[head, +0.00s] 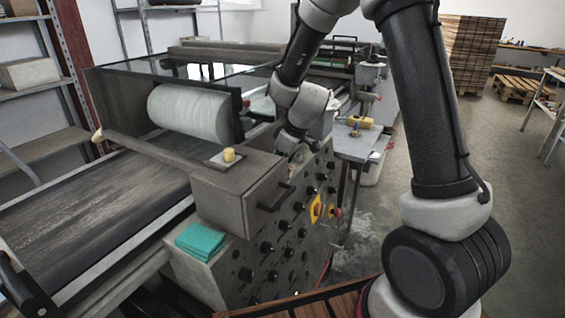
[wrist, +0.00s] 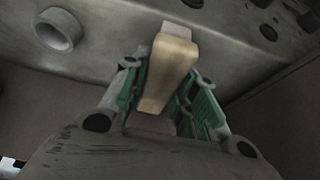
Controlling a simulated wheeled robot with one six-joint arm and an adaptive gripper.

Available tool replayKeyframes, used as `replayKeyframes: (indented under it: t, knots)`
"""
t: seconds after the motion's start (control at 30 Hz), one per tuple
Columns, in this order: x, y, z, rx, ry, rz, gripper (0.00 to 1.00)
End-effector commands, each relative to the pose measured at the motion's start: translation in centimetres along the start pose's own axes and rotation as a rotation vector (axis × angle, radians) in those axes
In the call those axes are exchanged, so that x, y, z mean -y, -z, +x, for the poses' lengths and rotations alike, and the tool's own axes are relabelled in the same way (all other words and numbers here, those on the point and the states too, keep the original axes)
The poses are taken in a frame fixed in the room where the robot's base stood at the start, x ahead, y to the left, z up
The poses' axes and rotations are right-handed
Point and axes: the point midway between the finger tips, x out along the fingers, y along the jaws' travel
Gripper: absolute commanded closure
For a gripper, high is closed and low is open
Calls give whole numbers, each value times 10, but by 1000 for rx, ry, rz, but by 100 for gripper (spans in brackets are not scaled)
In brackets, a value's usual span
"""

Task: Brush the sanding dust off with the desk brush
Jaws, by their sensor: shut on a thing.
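My gripper (wrist: 164,88) is shut on a tan, tapered wooden piece, which looks like the handle of the desk brush (wrist: 166,68). Its green finger pads lie on both sides of it. A paler grey end shows at the top of the piece, close to a grey metal surface; I cannot tell whether it touches. In the head view my arm reaches down behind the grey control box, and the fingers and brush are hidden there. I cannot make out the sanding dust on the machine; pale powdery patches (head: 352,228) show on the floor beside it.
The control box (head: 230,190) and knob panel (head: 285,235) stand in front of my wrist. A dark conveyor belt (head: 85,205) and white roller (head: 190,112) are left. Teal cloths (head: 200,241) lie on a ledge. A side bench (head: 358,148) holds small items. Floor at right is open.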

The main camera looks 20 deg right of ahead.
Motion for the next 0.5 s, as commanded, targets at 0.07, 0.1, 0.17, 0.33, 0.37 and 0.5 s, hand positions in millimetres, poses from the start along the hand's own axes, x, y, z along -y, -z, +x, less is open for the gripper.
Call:
replayKeyframes:
  t: [0.07, 0.1, 0.17, 0.33, 0.37, 0.5]
  knots:
    - [12, -4, 3, 11, 12, 2, 100]
    - [15, -4, 3, 11, 12, 2, 100]
    - [19, -4, 2, 11, 13, 2, 100]
    - [33, -4, 2, 11, 13, 2, 100]
    - [35, -4, 2, 11, 12, 2, 100]
    - [45, -4, 2, 12, 13, 2, 100]
